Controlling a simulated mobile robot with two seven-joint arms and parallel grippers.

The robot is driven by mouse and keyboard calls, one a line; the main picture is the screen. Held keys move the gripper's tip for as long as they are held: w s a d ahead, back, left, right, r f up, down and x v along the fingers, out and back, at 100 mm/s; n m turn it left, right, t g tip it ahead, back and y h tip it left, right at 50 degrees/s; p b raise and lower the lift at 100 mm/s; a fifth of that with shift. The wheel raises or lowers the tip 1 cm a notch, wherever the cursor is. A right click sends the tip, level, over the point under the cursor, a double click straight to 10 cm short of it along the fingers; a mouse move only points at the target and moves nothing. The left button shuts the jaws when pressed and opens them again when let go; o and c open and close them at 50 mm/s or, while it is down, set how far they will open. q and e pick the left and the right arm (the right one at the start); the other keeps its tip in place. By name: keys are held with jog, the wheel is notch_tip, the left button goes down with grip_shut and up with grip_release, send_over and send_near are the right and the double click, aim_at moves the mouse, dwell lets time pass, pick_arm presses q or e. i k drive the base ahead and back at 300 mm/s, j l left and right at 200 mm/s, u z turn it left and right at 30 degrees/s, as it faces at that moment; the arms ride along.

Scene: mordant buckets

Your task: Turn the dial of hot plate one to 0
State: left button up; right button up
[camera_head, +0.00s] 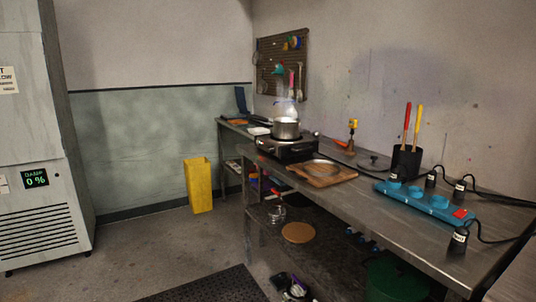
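A dark hot plate (296,152) stands on the metal workbench, left of the middle of its length. A steel pot (286,130) sits on top of it, and pale steam (285,100) rises above the pot. The front of the hot plate faces left toward the open floor. Its dial is too small to read, so I cannot tell its setting. No number that marks it as hot plate one can be read. Neither of my grippers is in view.
The metal workbench (390,205) runs along the right wall. A wooden board (322,173) lies right of the hot plate. A yellow bin (198,186) stands by the far wall. Grey floor (150,245) before the bench is mostly clear.

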aim_at(270, 150)
jog(key=z, duration=0.2)
jog(key=i+j+z, duration=0.6)
jog(key=j+z, duration=0.2)
jog(key=j, duration=0.15)
jog(key=i+j+z, duration=0.1)
jog(key=j+z, duration=0.15)
jog(key=j, duration=0.15)
